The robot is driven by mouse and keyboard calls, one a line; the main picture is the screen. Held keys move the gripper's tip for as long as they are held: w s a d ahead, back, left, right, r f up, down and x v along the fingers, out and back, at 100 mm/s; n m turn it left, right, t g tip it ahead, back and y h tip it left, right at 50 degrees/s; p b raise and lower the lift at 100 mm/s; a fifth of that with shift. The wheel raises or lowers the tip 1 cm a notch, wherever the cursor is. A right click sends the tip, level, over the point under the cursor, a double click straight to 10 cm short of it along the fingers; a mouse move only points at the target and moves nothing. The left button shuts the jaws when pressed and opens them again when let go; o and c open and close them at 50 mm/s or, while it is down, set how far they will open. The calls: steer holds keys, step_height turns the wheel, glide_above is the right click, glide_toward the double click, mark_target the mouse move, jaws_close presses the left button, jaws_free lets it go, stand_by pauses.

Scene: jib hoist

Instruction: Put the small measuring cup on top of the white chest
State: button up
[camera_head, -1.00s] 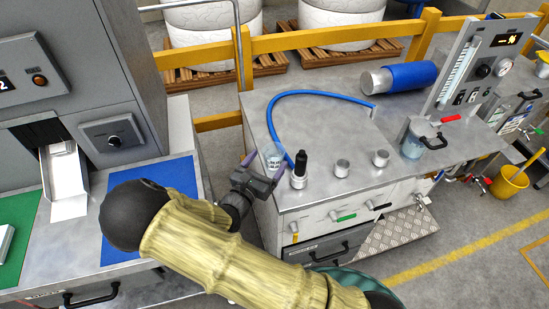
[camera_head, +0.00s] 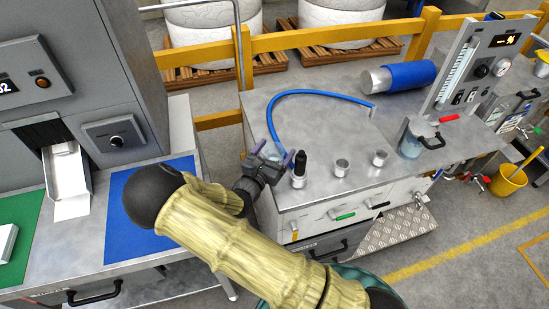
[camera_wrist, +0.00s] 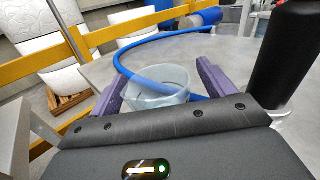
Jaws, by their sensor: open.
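The small measuring cup, a clear cup (camera_head: 271,149), stands upright on the grey metal worktop near its left edge. My gripper (camera_head: 273,153) is open at the cup. In the wrist view the cup (camera_wrist: 157,86) shows between the two purple fingers (camera_wrist: 157,80), with gaps visible; its lower part is hidden behind my gripper body. The worktop's cabinet has a pale front (camera_head: 345,213) with small handles; I cannot tell whether this is the white chest, and no other clear white chest shows.
A black-topped bottle (camera_head: 299,168) stands close to the right finger. Two small metal cups (camera_head: 341,168) (camera_head: 380,158) stand farther right. A blue hose (camera_head: 310,93) curves behind the cup. A larger handled jug (camera_head: 411,146) stands at right.

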steer(key=shift+c, duration=0.2)
steer(key=c, duration=1.1)
steer(key=shift+r, duration=0.25)
steer(key=shift+r+b, duration=0.35)
steer(key=shift+r, duration=4.45)
